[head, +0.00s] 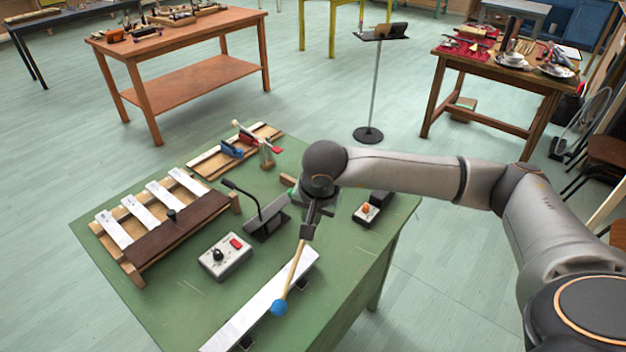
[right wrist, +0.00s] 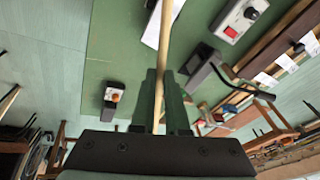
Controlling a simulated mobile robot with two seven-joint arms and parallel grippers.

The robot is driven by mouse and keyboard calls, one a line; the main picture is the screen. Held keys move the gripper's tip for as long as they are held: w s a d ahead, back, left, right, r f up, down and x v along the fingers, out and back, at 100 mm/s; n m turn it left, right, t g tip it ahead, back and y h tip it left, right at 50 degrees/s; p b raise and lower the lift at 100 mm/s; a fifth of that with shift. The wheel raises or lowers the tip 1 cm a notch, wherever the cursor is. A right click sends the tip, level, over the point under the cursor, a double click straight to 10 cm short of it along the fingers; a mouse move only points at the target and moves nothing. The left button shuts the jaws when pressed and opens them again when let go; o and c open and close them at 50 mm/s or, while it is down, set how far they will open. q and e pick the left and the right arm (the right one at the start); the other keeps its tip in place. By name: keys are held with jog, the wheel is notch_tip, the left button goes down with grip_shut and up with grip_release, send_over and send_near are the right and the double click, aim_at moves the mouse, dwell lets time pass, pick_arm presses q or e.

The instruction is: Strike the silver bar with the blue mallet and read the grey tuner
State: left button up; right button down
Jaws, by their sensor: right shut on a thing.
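My right gripper (head: 306,228) is shut on the wooden handle of the blue mallet (head: 279,308). Its handle points down, and the blue head shows over the near half of the long silver bar (head: 247,318). I cannot tell whether head and bar touch. In the right wrist view the handle (right wrist: 166,45) runs between the fingers, with part of the bar (right wrist: 152,33) beside it; the mallet head is out of that view. A dark grey wedge-shaped device with a gooseneck, apparently the tuner (head: 273,216), stands behind the bar; its display is not readable. My left gripper is not in view.
A light box with a red button (head: 225,257) lies left of the bar. A wooden rack with white bars (head: 170,228) stands farther left. A mallet rack (head: 240,148) is at the back.

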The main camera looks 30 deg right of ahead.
jog(key=w+d+r+m+h, duration=0.2)
jog(key=w+r+m, duration=0.1)
jog(key=r, duration=0.3)
jog(key=shift+w+d+m, duration=0.2)
jog(key=shift+d+m, duration=0.05)
jog(key=shift+m, duration=0.15)
jog(key=shift+f, duration=0.1)
notch_tip(320, 180, down, 5)
jog(key=b, duration=0.4)
